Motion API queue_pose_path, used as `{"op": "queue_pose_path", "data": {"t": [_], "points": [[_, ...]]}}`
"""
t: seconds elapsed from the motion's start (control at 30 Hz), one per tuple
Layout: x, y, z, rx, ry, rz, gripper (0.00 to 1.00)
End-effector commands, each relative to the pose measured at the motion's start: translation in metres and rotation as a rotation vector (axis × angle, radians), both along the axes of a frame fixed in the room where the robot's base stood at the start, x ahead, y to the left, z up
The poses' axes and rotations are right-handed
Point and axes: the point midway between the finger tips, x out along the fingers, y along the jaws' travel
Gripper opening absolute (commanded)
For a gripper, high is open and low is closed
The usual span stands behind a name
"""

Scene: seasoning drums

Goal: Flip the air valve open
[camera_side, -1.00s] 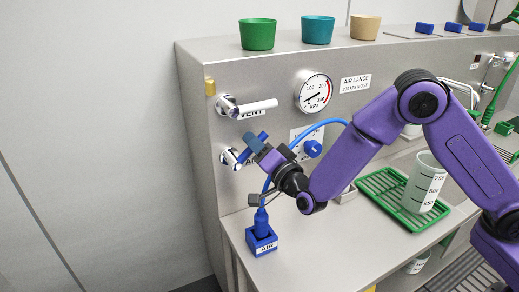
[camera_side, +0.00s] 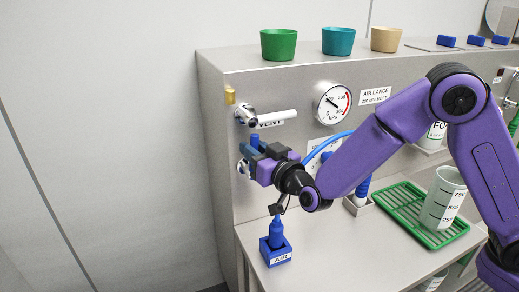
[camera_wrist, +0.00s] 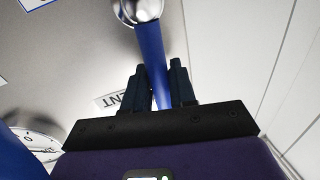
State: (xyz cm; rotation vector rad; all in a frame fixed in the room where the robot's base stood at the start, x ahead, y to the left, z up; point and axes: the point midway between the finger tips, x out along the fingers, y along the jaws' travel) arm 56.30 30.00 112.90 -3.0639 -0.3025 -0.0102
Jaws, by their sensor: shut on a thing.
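The air valve has a chrome body (camera_side: 243,168) low on the left of the steel panel, partly hidden by my gripper in the side view. In the wrist view its chrome end (camera_wrist: 138,10) is at the top, with the long blue lever (camera_wrist: 151,45) running down from it. My gripper (camera_wrist: 160,85) is shut on the blue lever, one dark finger on each side. In the side view my gripper (camera_side: 262,158) is close to the panel, just below the vent valve. A blue piece stands up above the fingers there.
A pressure gauge (camera_side: 333,104) is to the right. A small blue stand (camera_side: 275,250) holds a blue bottle below my gripper. A green rack (camera_side: 420,215) with a beaker (camera_side: 442,200) stands right.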

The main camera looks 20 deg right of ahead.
Motion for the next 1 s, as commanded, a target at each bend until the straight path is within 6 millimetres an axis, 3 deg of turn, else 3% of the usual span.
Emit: {"op": "queue_pose_path", "data": {"t": [0.7,0.73,0.8,1.0], "points": [[-0.0009,0.0069,-0.002,-0.085,0.004,0.004,0.0],[-0.0009,0.0069,-0.002,-0.085,0.004,0.004,0.29],[-0.0009,0.0069,-0.0018,-0.083,0.004,0.004,0.44],[-0.0005,0.0061,-0.0009,-0.081,0.002,0.002,0.44]]}}
